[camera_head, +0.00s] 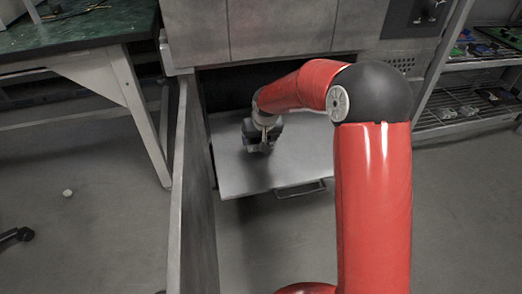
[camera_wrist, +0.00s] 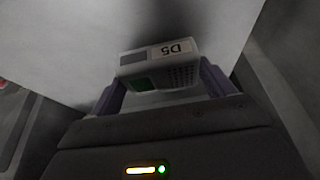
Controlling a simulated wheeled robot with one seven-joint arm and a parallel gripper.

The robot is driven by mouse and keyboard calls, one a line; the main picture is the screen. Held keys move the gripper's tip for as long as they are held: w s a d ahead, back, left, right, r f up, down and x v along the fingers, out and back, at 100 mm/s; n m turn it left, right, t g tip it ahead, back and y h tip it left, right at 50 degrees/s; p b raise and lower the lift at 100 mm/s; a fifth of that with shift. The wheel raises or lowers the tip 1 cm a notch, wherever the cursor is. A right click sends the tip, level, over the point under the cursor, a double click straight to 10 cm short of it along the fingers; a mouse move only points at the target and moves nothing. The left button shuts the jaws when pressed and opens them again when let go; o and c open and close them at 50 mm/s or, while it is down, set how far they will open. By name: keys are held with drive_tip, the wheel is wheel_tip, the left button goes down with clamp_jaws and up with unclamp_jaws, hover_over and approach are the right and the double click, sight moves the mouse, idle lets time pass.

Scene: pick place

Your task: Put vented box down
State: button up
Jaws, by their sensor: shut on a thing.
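The vented box (camera_wrist: 160,66) is a small pale box in the wrist view, with a "D5" label, a green patch and a grid of dark vent holes. My gripper (camera_wrist: 158,92) is shut on it, with a purple-grey finger on each side. In the head view my gripper (camera_head: 260,146) is over the pale drawer-like shelf (camera_head: 300,150) that sticks out of the grey cabinet. The box cannot be made out there, as my gripper hides it. I cannot tell whether the box touches the shelf surface.
An open grey door panel (camera_head: 190,200) stands left of the shelf. A green-topped bench (camera_head: 80,30) is at the far left, and a rack (camera_head: 475,90) with small parts is at the right. The shelf's right part is bare.

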drive_tip(key=shift+f+b, duration=0.3)
drive_tip(key=shift+f, duration=2.2)
drive_tip(key=shift+f, duration=0.1)
drive_tip(key=o, duration=1)
drive_tip(key=shift+c, duration=0.2)
